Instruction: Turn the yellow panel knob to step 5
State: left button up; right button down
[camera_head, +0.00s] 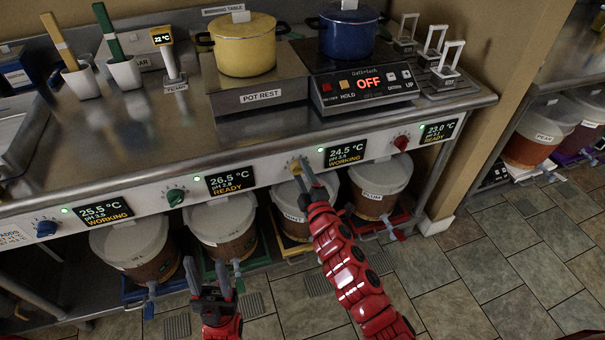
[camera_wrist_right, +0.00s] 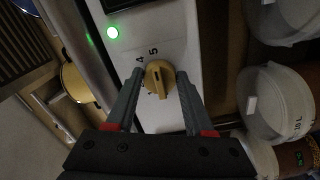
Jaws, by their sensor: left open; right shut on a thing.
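The yellow panel knob (camera_head: 294,167) is on the white front panel, left of the display reading 24.5 °C, pH 3.5, WORKING (camera_head: 346,155). My right gripper (camera_head: 304,172) is shut on this knob. In the right wrist view the fingers (camera_wrist_right: 157,88) stand on either side of the yellow knob (camera_wrist_right: 158,75). The printed 4 and 5 show above the knob there; its ridge runs roughly toward the 5, but the exact pointer mark is hard to tell. My left gripper (camera_head: 207,270) is open and empty, low in front of the buckets.
Other panel knobs are blue (camera_head: 46,228), green (camera_head: 176,197) and red (camera_head: 401,142). Several lidded buckets stand below the panel, such as the white-lidded one (camera_head: 379,178). A yellow pot (camera_head: 245,50) and a blue pot (camera_head: 348,32) stand on top. The tiled floor at right is clear.

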jog(key=shift+c, duration=1.4)
grip_release()
jog(key=v, duration=1.7)
jog(key=shift+s+b, duration=0.2)
jog(key=shift+b, duration=0.25)
